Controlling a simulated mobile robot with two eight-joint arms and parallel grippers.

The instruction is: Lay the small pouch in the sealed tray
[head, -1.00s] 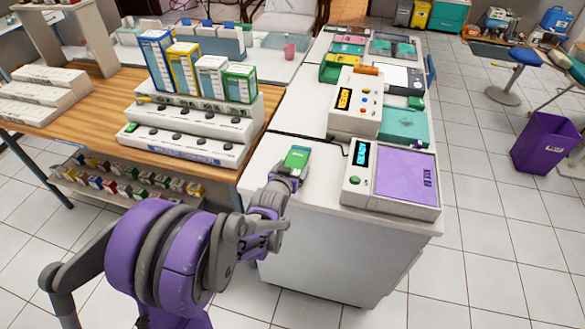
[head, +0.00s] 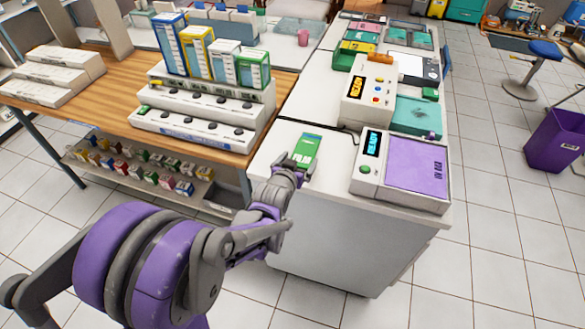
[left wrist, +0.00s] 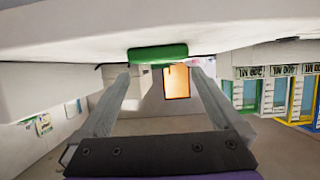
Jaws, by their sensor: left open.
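The small pouch (head: 307,147), green and white, lies flat on the white counter near its left front corner. My left gripper (head: 290,165) is just short of its near end, low over the counter. In the left wrist view the picture is upside down; the open left gripper (left wrist: 158,72) has the pouch's green edge (left wrist: 158,53) ahead, between its fingertips. I see no grip on it. A grey-rimmed tray with teal contents (head: 410,38) stands at the counter's far end; I cannot tell whether it is the sealed tray. My right gripper is not in view.
A white device with a purple panel (head: 418,163) stands right of the pouch. A second device (head: 367,92) stands behind. On the wooden table at left are white stepped racks (head: 195,125) with upright boxes (head: 240,66). Bare counter surrounds the pouch.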

